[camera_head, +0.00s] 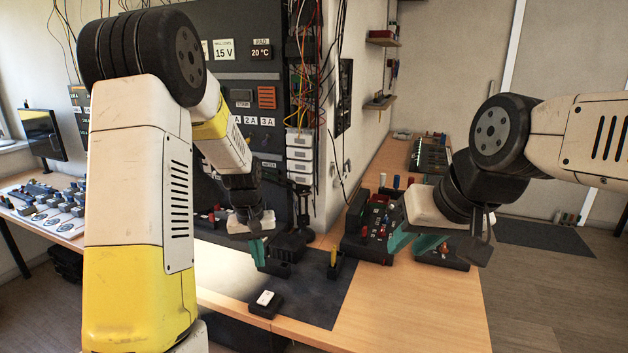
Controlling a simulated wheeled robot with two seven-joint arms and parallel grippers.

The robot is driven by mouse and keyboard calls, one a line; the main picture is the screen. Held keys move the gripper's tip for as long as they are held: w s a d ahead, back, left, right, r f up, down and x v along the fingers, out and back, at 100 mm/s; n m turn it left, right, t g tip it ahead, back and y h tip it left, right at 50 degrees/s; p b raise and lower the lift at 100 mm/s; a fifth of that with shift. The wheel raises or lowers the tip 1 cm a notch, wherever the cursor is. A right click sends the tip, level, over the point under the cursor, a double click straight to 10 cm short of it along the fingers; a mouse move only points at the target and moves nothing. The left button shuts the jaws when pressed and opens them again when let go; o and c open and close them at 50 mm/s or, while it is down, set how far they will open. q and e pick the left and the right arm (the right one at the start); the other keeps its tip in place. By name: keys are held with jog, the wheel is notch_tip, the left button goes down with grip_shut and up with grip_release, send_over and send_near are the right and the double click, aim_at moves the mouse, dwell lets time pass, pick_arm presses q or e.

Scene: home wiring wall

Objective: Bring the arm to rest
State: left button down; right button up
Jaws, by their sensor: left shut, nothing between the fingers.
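My left arm comes in large from the left. Its gripper (258,254) has teal fingers, is shut and empty, and points down over the dark mat near a black block. My right arm comes in from the right. Its gripper (416,245), also with teal fingers, hangs over the right part of the bench beside a black panel with coloured knobs (370,225). Whether its fingers are apart or closed is not clear from this angle.
A small black box with a white top (265,299) sits on the dark mat (312,300) at the front. A yellow-handled item (335,258) stands nearby. The wiring wall (240,60) with hanging cables rises behind. The bench's front right corner (440,310) is clear.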

pick_arm(q)
jog(key=s+r+m+t+h, duration=0.1)
jog(key=s+r, duration=0.3)
jog(key=r, duration=0.3)
jog(key=s+r+t, duration=0.1)
jog(key=s+r, duration=0.4)
jog(key=r, duration=0.2)
jog(key=s+r+t, duration=0.1)
jog(key=s+r, duration=0.2)
jog(key=s, duration=0.3)
jog(key=s+d+r+m+t, duration=0.1)
jog(key=s+r+t, duration=0.1)
jog(key=s, duration=0.5)
jog(key=shift+s+d+r+h, duration=0.2)
jog(key=shift+d+r+h, duration=0.1)
jog(key=shift+r, duration=0.55)
